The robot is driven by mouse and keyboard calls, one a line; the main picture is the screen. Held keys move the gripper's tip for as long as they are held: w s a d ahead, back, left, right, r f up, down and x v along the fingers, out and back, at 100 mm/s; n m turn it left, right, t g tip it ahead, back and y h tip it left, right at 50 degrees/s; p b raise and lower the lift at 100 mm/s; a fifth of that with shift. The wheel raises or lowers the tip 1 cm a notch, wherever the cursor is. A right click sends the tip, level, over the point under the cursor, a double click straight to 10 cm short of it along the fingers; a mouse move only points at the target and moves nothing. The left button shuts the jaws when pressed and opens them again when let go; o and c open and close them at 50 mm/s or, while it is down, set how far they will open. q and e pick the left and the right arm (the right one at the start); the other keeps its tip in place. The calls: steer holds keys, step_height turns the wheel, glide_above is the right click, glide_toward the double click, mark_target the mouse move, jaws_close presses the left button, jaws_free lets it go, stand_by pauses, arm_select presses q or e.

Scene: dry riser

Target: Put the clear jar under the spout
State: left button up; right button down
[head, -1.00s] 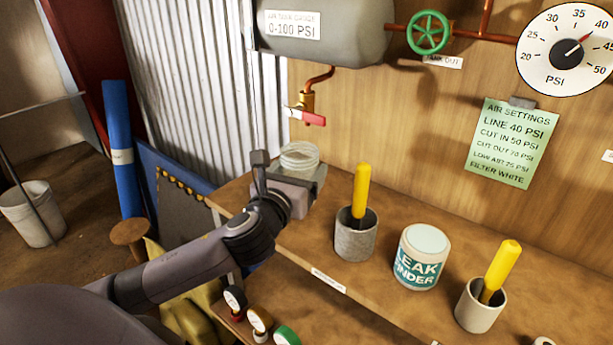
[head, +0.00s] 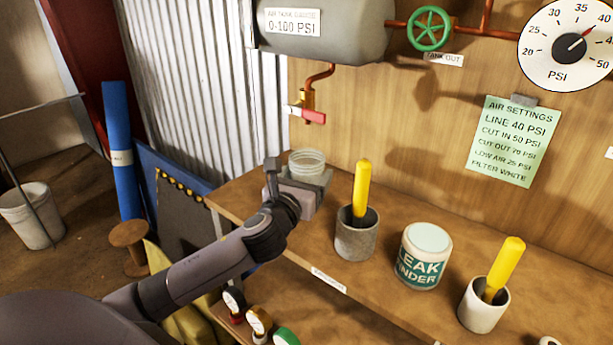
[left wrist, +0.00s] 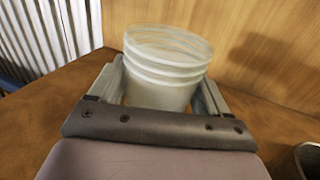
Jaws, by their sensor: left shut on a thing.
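The clear jar (head: 307,161) is upright, with a ribbed screw neck. My left gripper (head: 307,180) is shut on it, near the back left of the wooden bench. In the left wrist view the jar (left wrist: 165,65) sits between the two fingers (left wrist: 160,95). Its lower part is hidden by the gripper, so I cannot tell whether it touches the bench. The copper spout (head: 307,100) with a red lever (head: 313,117) hangs from the tank, above the jar in the picture. My right gripper is not in view.
A grey cup (head: 357,238) with a yellow-handled tool stands close right of my gripper. Further right are a leak finder tub (head: 423,262) and a pale cup (head: 482,308) with another yellow handle. A green valve wheel (head: 429,29) is on the pipe above.

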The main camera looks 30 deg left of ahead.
arm_select(q)
steer(key=o, duration=1.1)
steer(key=shift+s+r, duration=0.1)
steer(key=v, duration=1)
steer(key=shift+s, duration=0.15)
steer(key=shift+v, duration=0.8)
